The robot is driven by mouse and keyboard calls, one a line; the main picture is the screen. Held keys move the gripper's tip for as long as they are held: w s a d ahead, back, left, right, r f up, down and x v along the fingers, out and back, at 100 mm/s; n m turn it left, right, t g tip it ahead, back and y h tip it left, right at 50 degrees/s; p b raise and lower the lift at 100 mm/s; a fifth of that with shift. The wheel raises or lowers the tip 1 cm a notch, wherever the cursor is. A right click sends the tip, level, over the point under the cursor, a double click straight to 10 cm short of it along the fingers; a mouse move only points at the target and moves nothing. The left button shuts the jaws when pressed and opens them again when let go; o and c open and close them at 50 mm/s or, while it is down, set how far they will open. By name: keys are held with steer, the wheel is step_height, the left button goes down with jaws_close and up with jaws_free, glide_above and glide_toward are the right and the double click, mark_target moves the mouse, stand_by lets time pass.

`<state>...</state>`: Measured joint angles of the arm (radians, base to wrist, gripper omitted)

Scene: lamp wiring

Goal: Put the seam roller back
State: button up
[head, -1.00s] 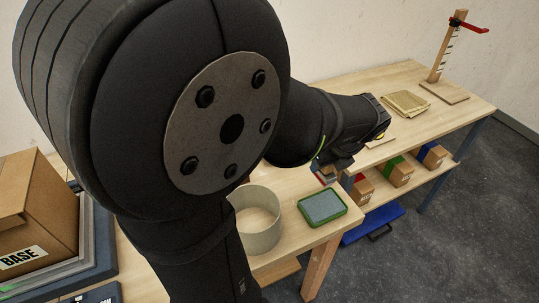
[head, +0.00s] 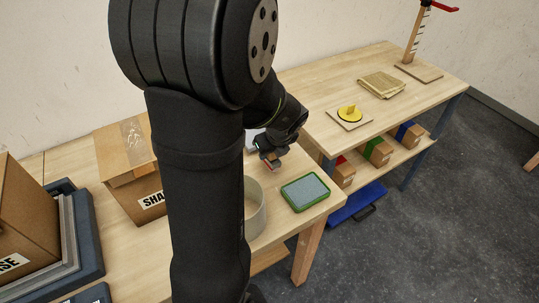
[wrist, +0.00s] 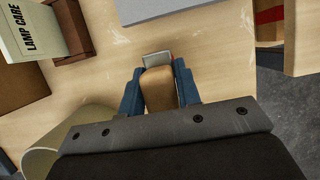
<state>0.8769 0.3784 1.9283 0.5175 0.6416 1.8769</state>
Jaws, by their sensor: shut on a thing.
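My gripper (wrist: 158,75) has its two blue fingers shut on the seam roller (wrist: 158,92), which shows a tan wooden handle and a grey metal end pointing away from the wrist. In the head view my gripper (head: 271,156) is above the near bench, behind the round cream tub and the green-rimmed tray. The roller is small and partly hidden there. The wrist view shows pale wooden bench top beneath and around it. I cannot tell whether the roller touches the bench.
The tub (head: 256,205) and green-rimmed tray (head: 305,192) stand near the bench's front edge. A carton (head: 137,185) is at left. A LAMP CARE booklet (wrist: 32,30) shows in the wrist view. The far bench holds a yellow disc (head: 350,113) on a board and folded cloth (head: 382,85).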

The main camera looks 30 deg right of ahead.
steer(key=shift+f, duration=1)
steer(key=shift+f, duration=0.15)
steer(key=o, duration=1)
steer(key=v, duration=1.2)
